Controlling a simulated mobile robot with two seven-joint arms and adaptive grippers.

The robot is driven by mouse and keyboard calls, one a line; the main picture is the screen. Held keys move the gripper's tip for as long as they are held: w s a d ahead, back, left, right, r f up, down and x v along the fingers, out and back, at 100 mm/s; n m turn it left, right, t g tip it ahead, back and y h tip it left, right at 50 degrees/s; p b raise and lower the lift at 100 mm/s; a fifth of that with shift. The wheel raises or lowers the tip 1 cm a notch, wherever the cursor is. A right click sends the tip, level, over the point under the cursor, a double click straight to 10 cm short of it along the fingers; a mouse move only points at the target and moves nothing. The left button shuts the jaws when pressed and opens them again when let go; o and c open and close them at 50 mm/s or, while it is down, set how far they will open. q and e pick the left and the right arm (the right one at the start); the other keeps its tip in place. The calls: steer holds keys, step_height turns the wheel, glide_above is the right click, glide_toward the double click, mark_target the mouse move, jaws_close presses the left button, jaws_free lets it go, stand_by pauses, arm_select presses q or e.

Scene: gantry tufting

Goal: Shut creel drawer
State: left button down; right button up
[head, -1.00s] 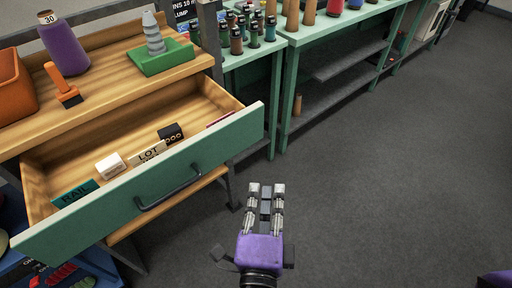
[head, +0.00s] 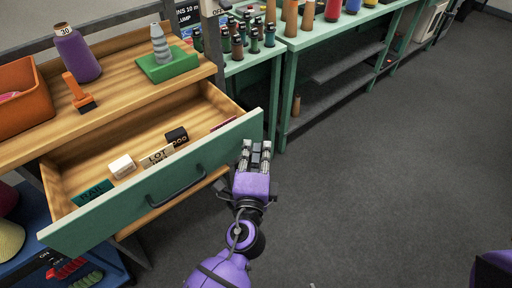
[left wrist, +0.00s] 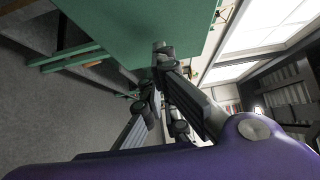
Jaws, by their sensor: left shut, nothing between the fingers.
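The creel drawer (head: 150,192) stands open below the wooden top in the head view. It has a green front, a dark bar handle (head: 178,186) and a wooden inside. My left gripper (head: 257,147) is shut and empty at the right end of the drawer front, right of the handle. I cannot tell whether the fingers touch the front. In the left wrist view, the fingers of my left gripper (left wrist: 157,70) lie close in front of a green panel (left wrist: 135,28), likely the drawer front. My right gripper is not in view.
The drawer holds a LOT block (head: 157,157), a white block (head: 122,166), a black block (head: 177,136) and a teal RAIL label (head: 92,192). A purple cone (head: 77,55), an orange bin (head: 22,100) and a brush stand on top. Floor to the right is clear.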

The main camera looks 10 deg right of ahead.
arm_select(q)
steer(key=shift+w+a, duration=0.1)
steer(key=shift+w, duration=0.05)
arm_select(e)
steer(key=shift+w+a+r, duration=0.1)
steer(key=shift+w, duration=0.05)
arm_select(q)
steer(key=shift+w, duration=0.1)
steer(key=shift+w+a, duration=0.2)
steer(key=w+a, duration=0.4)
steer(key=w, duration=0.1)
steer(key=w+a, duration=0.3)
steer(key=w, duration=0.3)
steer(key=w+a, duration=0.4)
steer(key=w, duration=0.2)
steer(key=shift+a+f+b, duration=0.1)
steer(key=shift+a+b, duration=0.2)
steer(key=shift+b, duration=0.05)
steer(key=shift+w+a, duration=0.35)
steer(key=shift+w, duration=0.2)
steer(key=shift+w+a, duration=0.1)
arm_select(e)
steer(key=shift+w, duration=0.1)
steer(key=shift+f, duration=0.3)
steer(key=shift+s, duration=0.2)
